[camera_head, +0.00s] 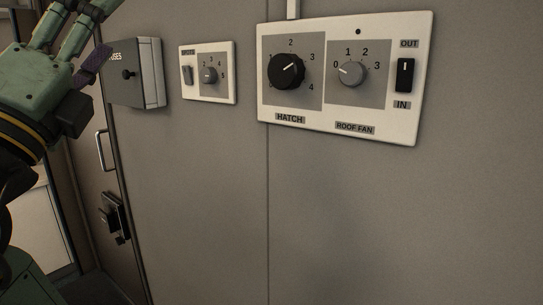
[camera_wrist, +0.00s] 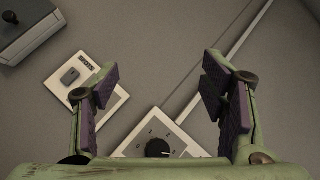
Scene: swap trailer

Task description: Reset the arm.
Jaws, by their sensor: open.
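My gripper is green with purple finger pads. In the wrist view my gripper (camera_wrist: 160,90) is open and empty, its two fingers spread wide apart in front of the wall. In the head view my gripper (camera_head: 75,30) is at the upper left, partly cut off by the top edge, with my arm below it at the left edge. It overlaps the left side of the grey fuse box in this view. I cannot tell whether it touches anything there.
A white panel (camera_head: 410,125) on the wall holds HATCH (camera_head: 287,71) and ROOF FAN (camera_head: 350,74) knobs and an OUT/IN switch (camera_head: 405,75). A smaller SPOTS panel (camera_head: 225,95) and a fuse box (camera_head: 135,75) are left of it. A door handle (camera_head: 101,150) is lower left. The wall below is bare.

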